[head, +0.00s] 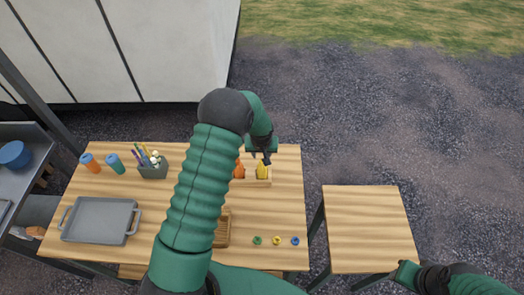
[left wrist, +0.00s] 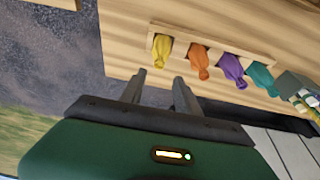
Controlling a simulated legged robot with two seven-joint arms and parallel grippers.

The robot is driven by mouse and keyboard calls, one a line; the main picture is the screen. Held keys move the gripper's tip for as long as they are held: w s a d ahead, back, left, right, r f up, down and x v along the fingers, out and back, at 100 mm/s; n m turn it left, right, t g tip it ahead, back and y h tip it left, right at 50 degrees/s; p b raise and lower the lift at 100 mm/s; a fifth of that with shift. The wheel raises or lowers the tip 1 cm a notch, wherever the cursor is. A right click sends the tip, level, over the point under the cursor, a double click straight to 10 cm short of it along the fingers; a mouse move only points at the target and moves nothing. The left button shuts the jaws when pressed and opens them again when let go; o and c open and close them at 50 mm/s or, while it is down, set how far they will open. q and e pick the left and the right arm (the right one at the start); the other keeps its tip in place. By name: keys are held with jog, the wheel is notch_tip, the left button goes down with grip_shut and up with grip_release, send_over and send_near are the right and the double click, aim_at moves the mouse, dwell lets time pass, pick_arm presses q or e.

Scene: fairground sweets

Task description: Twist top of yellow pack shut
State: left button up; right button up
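The yellow pack (head: 262,170) stands in a pale wooden rack (head: 265,183) near the far right part of the table. It also shows in the left wrist view (left wrist: 162,50), with a narrower top pointing toward my gripper. My left gripper (head: 264,158) is over the rack's far side, close to the yellow pack's top. In the left wrist view its two fingers (left wrist: 160,88) are apart with nothing between them, and a gap shows between them and the pack.
Beside it stand an orange pack (left wrist: 198,60), a purple pack (left wrist: 233,71) and a teal pack (left wrist: 263,78). Small green, yellow and blue rings (head: 277,240) lie near the front edge. A grey tray (head: 100,220) and pen holder (head: 153,170) stand left. A side table (head: 367,225) is bare.

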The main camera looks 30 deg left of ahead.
pick_arm(q)
jog(key=b+x, duration=0.5)
jog(key=x, duration=0.3)
jog(key=shift+f+b, duration=0.2)
jog(key=shift+b, duration=0.2)
jog(key=shift+f, duration=0.15)
jog(key=shift+w, duration=0.1)
jog(key=shift+c, duration=0.2)
